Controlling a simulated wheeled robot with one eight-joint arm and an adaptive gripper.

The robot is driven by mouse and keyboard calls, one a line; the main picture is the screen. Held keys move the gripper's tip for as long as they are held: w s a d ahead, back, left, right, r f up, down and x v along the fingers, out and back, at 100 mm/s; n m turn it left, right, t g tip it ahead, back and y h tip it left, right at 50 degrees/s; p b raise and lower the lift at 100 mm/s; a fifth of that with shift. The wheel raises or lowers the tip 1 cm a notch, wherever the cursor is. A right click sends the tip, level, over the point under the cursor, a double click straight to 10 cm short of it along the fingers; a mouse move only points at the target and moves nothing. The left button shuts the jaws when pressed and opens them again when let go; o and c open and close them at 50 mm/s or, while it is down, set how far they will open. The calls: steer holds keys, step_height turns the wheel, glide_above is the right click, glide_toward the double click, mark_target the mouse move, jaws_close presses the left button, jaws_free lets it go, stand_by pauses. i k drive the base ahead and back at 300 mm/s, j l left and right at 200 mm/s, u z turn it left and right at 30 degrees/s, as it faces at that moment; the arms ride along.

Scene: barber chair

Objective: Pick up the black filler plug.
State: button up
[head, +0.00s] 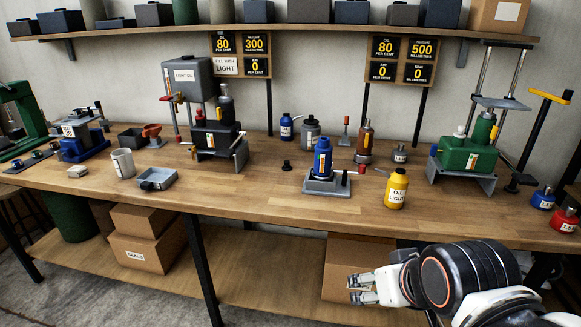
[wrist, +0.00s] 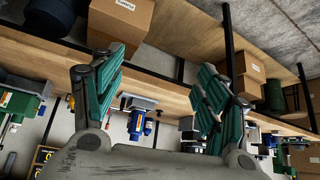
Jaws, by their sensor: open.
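A small black filler plug (head: 286,165) stands on the wooden bench top (head: 250,195), left of the blue bottle (head: 323,158) on its grey stand.
A yellow oil bottle (head: 396,188) stands near the bench's front edge, right of the plug. A black unit (head: 218,140) is to the left, a green one (head: 466,155) to the right. Cardboard boxes (head: 147,252) sit on the lower shelf.

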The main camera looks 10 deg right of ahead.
mark_target(286, 167)
steer(key=i+j+u, duration=0.2)
steer(key=i+j, duration=0.9)
steer(key=i, duration=0.1)
